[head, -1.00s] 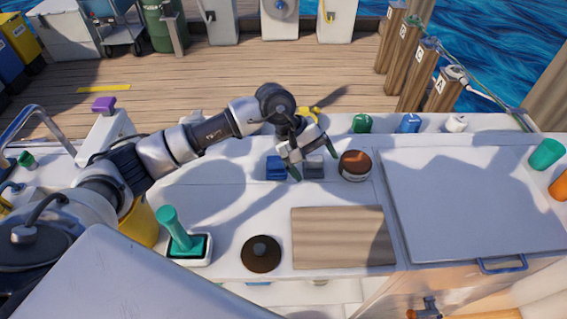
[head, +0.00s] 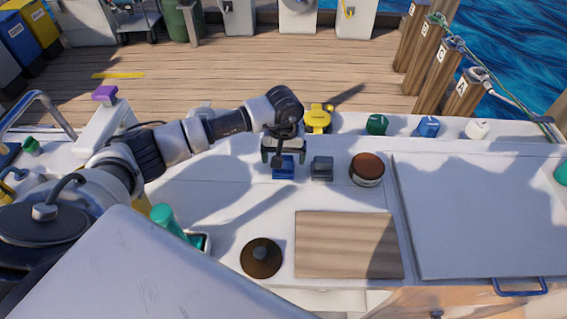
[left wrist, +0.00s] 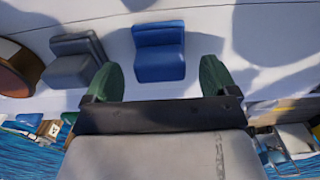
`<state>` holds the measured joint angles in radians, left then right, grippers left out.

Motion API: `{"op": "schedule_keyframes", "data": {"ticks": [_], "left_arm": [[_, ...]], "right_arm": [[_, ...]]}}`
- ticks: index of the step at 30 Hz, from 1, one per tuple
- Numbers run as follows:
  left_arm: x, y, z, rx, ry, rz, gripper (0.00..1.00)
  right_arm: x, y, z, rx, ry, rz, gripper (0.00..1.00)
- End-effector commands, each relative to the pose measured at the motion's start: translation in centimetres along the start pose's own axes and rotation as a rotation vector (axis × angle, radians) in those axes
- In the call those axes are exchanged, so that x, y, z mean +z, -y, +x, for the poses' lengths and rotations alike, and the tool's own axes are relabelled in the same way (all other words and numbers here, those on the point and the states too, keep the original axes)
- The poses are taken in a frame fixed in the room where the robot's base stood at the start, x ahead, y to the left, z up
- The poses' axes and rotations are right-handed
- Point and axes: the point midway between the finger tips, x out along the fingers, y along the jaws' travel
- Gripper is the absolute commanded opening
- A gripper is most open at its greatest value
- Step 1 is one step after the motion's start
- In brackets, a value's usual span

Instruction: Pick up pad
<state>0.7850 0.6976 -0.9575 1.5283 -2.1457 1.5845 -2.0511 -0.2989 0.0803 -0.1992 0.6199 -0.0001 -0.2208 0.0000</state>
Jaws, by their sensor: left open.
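A blue block-shaped pad (head: 283,173) lies on the white counter, with a grey one (head: 322,168) just to its right. In the left wrist view the blue pad (left wrist: 159,52) is ahead of and between my fingers, and the grey pad (left wrist: 75,62) is to the left. My left gripper (head: 284,155) is open and empty, with its green-tipped fingers straddling the blue pad's line from above. It partly hides the blue pad in the head view. I cannot tell how far above the pad it is. My right gripper is not in view.
A round brown-topped container (head: 367,169) stands right of the grey pad. A yellow item (head: 318,118) and green, blue and white knobs line the back ledge. A wooden board (head: 348,245) and a dark round lid (head: 261,257) lie in front. A large hatch panel (head: 470,210) is at right.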

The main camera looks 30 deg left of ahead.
Motion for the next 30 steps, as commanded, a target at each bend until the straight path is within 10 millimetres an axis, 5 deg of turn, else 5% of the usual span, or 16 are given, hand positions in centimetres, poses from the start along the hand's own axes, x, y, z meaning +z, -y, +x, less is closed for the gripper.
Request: {"op": "schedule_keyframes", "data": {"ticks": [6,14,24,30], "left_arm": [[0.1,0.0,2.4,0.002,0.000,-0.002,0.87],[0.1,0.0,2.7,0.002,-0.001,-0.001,0.86],[0.1,0.0,2.7,0.001,0.000,-0.001,0.34],[0.1,0.0,2.6,0.002,-0.001,-0.002,0.32]], "right_arm": [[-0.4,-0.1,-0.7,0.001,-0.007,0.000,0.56],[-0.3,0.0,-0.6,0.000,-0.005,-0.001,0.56],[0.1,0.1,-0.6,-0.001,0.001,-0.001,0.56],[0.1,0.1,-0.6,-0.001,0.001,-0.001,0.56]]}}
